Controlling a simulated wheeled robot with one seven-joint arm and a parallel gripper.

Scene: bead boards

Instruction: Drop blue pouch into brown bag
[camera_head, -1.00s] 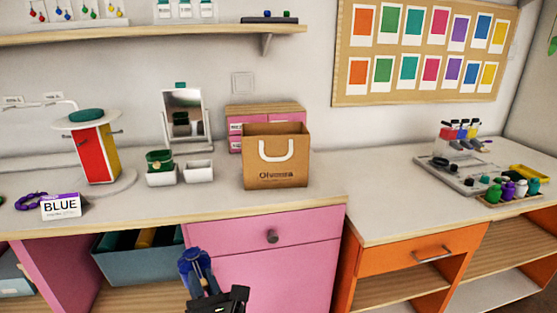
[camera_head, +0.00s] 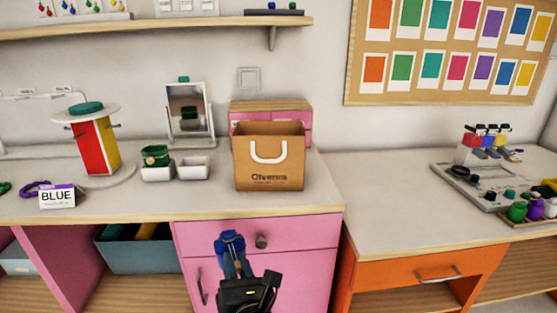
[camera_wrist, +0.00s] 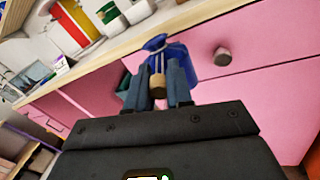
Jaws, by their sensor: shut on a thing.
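The blue pouch (camera_head: 230,242) is held in my gripper (camera_head: 236,264), in front of the pink drawer front and below the counter's edge. In the wrist view the blue pouch (camera_wrist: 178,62) shows between and beyond the fingertips of my gripper (camera_wrist: 159,88), which are shut on it. A tan piece shows between the fingers; I cannot tell what it is. The brown bag (camera_head: 269,170) stands upright on the counter, with a white handle and dark lettering on its front. The bag's top is open, and its inside is mostly hidden. The pouch is apart from the bag, lower and nearer to me.
The counter (camera_head: 210,206) is clear in front of the bag. A mirror (camera_head: 189,112), small white bins (camera_head: 193,168) and a BLUE sign (camera_head: 57,197) stand to the left. A pink drawer box (camera_head: 292,121) stands behind the bag.

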